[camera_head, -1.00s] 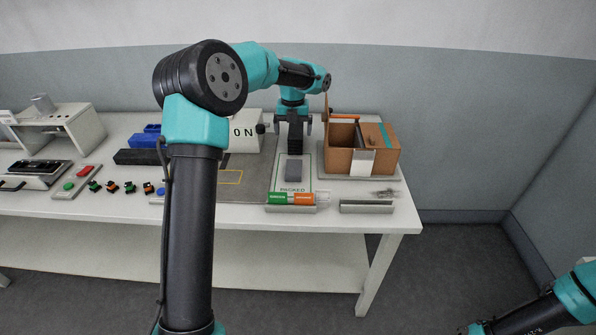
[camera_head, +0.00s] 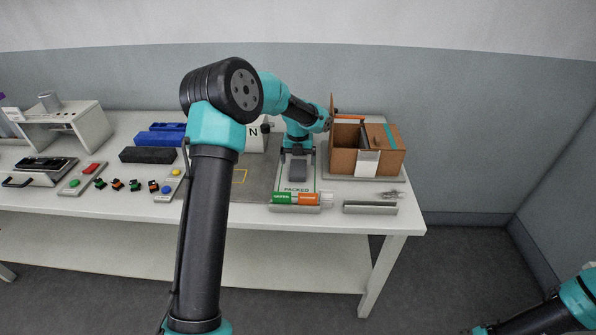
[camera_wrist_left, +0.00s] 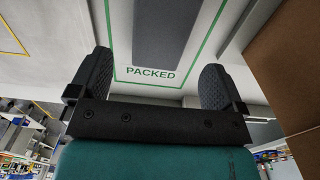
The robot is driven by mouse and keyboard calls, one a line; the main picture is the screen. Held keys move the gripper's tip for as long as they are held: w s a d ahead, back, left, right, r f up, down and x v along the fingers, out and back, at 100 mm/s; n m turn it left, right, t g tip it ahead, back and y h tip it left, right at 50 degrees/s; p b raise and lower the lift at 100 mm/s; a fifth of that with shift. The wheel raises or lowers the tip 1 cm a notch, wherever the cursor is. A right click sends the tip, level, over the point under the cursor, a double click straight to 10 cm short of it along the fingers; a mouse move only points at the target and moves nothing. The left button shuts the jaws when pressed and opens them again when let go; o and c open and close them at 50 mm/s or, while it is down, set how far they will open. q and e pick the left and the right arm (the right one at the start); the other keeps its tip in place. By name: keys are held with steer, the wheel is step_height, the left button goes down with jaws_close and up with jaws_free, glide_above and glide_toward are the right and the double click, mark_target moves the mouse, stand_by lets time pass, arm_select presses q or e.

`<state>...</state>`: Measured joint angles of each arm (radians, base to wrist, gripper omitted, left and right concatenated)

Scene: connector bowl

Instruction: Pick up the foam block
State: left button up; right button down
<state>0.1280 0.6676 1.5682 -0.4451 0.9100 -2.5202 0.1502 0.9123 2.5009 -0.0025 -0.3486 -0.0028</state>
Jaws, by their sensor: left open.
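A grey block (camera_head: 298,172), which looks like the foam block, lies flat inside the green outline of the PACKED area. My left gripper (camera_head: 298,153) is open over the far part of this block, pointing down. In the left wrist view the two fingers (camera_wrist_left: 155,80) are wide apart with nothing between them. The grey block (camera_wrist_left: 165,35) shows beyond them at the top, partly cut off by the frame. I cannot tell the exact height of the fingers above it. My right gripper is out of view; only part of that arm shows at lower right.
An open cardboard box (camera_head: 345,160) stands just right of the PACKED area; its wall (camera_wrist_left: 290,70) is close in the wrist view. Green and orange markers (camera_head: 295,198) lie in a front tray. A black block (camera_head: 148,155) and a blue block (camera_head: 160,138) lie left.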

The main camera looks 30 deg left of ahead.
mark_target(298, 170)
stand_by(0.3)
arm_select(q)
steer(key=shift+s+f, duration=0.15)
steer(key=shift+f, duration=1.2)
steer(key=shift+s+f, duration=0.1)
steer(key=shift+f, duration=1.2)
steer(key=c, duration=1)
steer(key=shift+r, duration=0.15)
step_height(298, 170, up, 10)
steer(key=shift+f, duration=0.1)
